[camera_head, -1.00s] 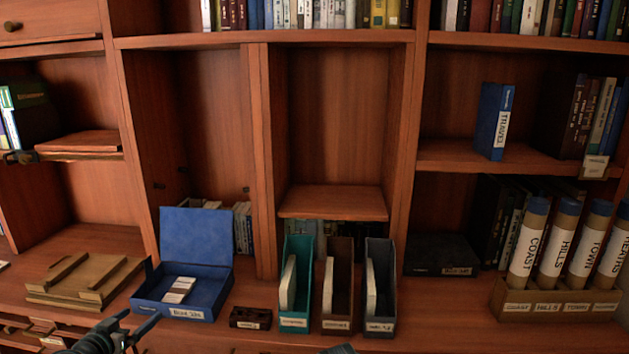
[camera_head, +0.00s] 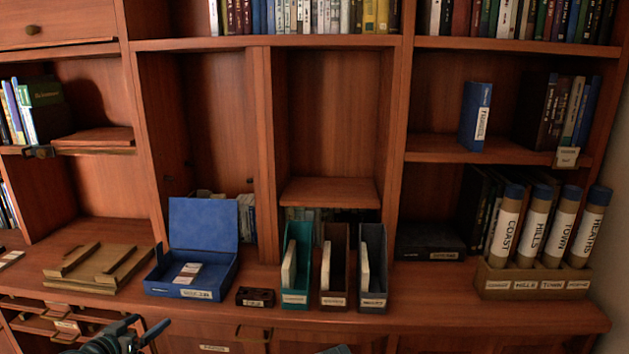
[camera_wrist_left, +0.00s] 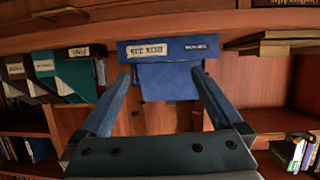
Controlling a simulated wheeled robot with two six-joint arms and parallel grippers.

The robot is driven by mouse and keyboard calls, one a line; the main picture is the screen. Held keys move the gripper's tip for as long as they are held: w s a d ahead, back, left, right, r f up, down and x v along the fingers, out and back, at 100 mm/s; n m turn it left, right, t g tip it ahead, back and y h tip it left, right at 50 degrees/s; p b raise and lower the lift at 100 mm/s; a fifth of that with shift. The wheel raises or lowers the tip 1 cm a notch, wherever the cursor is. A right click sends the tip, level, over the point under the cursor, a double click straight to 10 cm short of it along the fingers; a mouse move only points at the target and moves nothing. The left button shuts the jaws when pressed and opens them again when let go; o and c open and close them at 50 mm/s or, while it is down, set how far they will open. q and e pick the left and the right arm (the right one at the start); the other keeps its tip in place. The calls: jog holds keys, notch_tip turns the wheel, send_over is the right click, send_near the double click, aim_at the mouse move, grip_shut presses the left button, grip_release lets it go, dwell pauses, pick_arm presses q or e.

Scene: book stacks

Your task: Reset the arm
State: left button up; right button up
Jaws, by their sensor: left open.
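My left gripper (camera_head: 152,322) is low at the left of the head view, in front of the shelf unit. Its two fingers are apart with nothing between them. In the left wrist view the open fingers (camera_wrist_left: 160,82) point toward the front of a blue box, which appears upside down there (camera_wrist_left: 168,50). In the head view the blue box (camera_head: 204,230) stands with its lid up and pale cards inside, beyond the gripper. My right gripper does not show; only a small dark piece, unclear, shows at the bottom edge.
Teal (camera_head: 296,290), brown (camera_head: 334,297) and grey (camera_head: 373,298) holders stand mid-counter. A small dark box (camera_head: 255,297) is left of them. A rack (camera_head: 530,284) of labelled tubes is at right, wooden boards (camera_head: 95,270) at left. The counter's front right is clear.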

pick_arm(q)
jog(key=s+d+f+m+g+h, duration=0.15)
jog(key=d+f+g, duration=0.25)
jog(key=d, duration=0.7)
jog(key=s+d+f+m+g+h, duration=0.1)
jog(key=d+f+g+h, duration=0.2)
jog(key=d, duration=0.8)
jog(key=s+d+f+g+y, duration=0.4)
jog(key=s+d, duration=0.3)
jog(key=s+d+f+g+y, duration=0.3)
jog(key=s+d, duration=0.3)
jog(key=s, duration=0.1)
notch_tip(320, 180, up, 14)
jog(key=p, duration=1.4)
jog(key=shift+s+y, duration=0.15)
jog(key=shift+y, duration=0.2)
